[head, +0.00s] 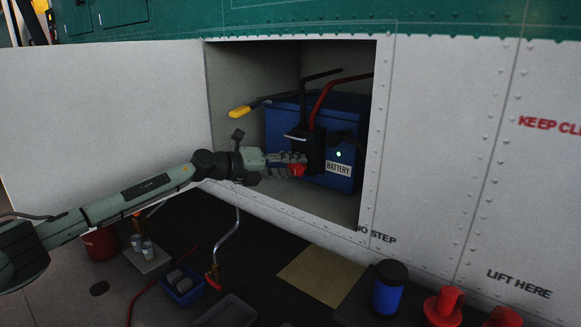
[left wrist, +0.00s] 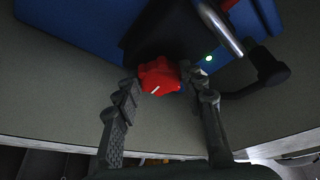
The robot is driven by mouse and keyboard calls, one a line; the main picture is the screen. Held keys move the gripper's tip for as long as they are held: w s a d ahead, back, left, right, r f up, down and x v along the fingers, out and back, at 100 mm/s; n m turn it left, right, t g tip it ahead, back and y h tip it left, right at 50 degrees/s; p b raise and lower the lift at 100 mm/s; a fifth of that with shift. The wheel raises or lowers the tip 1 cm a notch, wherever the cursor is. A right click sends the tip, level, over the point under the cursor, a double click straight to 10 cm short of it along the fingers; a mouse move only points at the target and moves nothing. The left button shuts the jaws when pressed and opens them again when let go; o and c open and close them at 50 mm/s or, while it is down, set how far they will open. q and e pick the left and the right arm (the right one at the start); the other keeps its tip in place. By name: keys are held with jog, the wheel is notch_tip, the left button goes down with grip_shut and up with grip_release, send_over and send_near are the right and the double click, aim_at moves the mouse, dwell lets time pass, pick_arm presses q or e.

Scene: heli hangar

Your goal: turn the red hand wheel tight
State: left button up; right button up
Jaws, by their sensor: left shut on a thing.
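The red hand wheel (left wrist: 158,77) is a small lobed knob with a white mark, on the black connector of the blue battery. In the head view the red hand wheel (head: 297,170) shows just beyond my left fingertips. My left gripper (head: 292,162) reaches into the open bay from the left. In the left wrist view my left gripper (left wrist: 160,82) has a finger on each side of the wheel, shut on it. The white mark points to the lower left. My right gripper is in neither view.
The blue battery (head: 343,182) has a lit green light, a black handle and red and black cables. A yellow-tipped lever (head: 240,112) is at the bay's left. Below lie a blue bin (head: 183,289), a dark blue can (head: 389,288) and red plugs (head: 443,306).

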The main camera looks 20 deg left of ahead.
pick_arm(q)
jog(key=shift+m, duration=0.4)
jog(key=shift+y, duration=0.4)
jog(key=o, duration=1.1)
jog(key=shift+o, duration=0.2)
jog(key=v, duration=1.2)
